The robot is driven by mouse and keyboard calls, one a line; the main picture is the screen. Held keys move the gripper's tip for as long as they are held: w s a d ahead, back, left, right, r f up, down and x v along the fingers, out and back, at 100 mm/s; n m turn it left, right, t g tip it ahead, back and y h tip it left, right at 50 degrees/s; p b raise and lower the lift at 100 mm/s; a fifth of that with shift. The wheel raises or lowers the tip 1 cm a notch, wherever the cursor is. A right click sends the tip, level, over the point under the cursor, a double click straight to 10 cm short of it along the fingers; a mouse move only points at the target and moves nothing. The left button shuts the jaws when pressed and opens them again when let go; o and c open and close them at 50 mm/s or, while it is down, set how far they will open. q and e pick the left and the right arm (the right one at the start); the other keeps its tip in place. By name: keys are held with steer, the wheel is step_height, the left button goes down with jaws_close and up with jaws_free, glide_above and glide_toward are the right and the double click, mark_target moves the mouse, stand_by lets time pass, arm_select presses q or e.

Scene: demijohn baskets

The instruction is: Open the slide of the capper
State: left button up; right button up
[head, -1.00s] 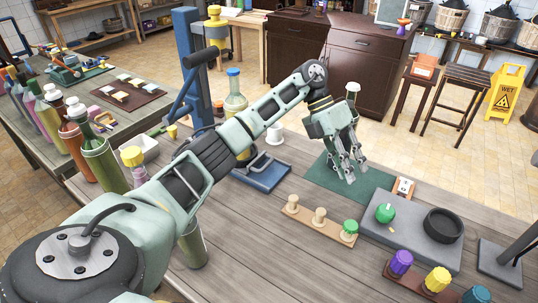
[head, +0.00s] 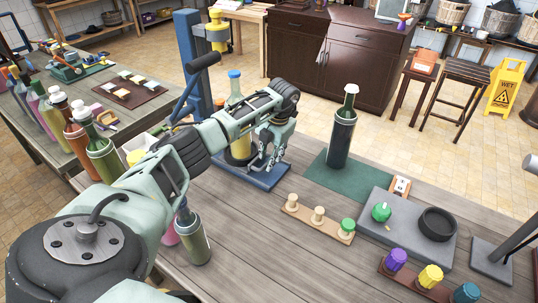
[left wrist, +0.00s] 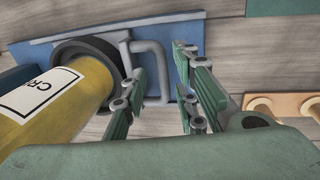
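A bottle of yellow liquid with a blue cap (head: 235,78) stands on the plate, partly behind my arm. In the left wrist view the labelled yellow bottle (left wrist: 58,98) sits in a dark round holder (left wrist: 88,48), with a grey U-shaped handle (left wrist: 158,72) beside it. My left gripper (head: 272,163) is low over the plate, open, its fingers (left wrist: 163,68) apart around the handle's near part. Contact cannot be told. My right gripper is out of view.
A dark bottle (head: 341,135) stands on a green mat (head: 313,170). Near it are a wooden peg rack (head: 301,214), a grey board (head: 380,232) with a green stopper and black ring, and a rack of coloured caps (head: 398,278). Several bottles stand at left.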

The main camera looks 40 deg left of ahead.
arm_select(q)
steer(key=shift+f, duration=0.45)
steer(key=shift+c, duration=0.4)
jaws_close()
